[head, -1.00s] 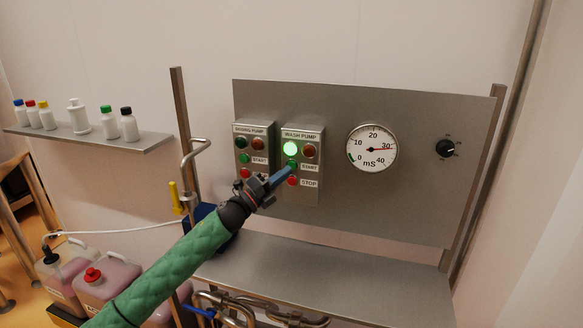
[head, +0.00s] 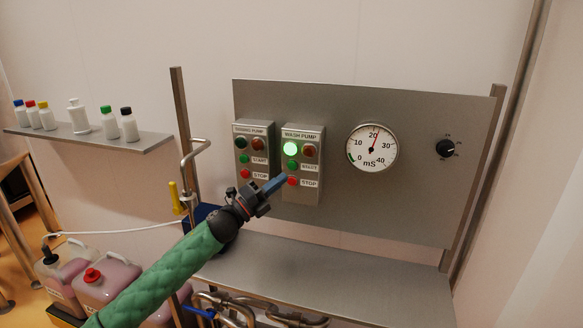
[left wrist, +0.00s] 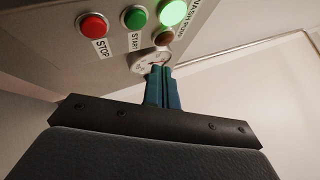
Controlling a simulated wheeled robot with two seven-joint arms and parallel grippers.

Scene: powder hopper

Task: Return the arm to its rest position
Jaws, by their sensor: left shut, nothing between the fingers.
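My left gripper (head: 280,179) is shut and empty, its blue fingers together. In the head view its tip lies just in front of the lower left of the wash pump box (head: 301,199), near the red stop button (head: 292,181). The green start button (head: 292,165) is uncovered, and the green lamp (head: 290,148) above it is lit. In the left wrist view the shut fingers (left wrist: 162,88) point up past the box, with the stop button (left wrist: 93,25), start button (left wrist: 134,17) and lit lamp (left wrist: 173,12) in sight. My right gripper is in no view.
The dosing pump box (head: 254,187) is left of the wash pump box, with its lamps dark. A gauge (head: 371,148) reads about 22 mS. A steel shelf (head: 340,270) lies below the panel. Jugs (head: 110,279) stand lower left; bottles stand on a wall shelf (head: 90,145).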

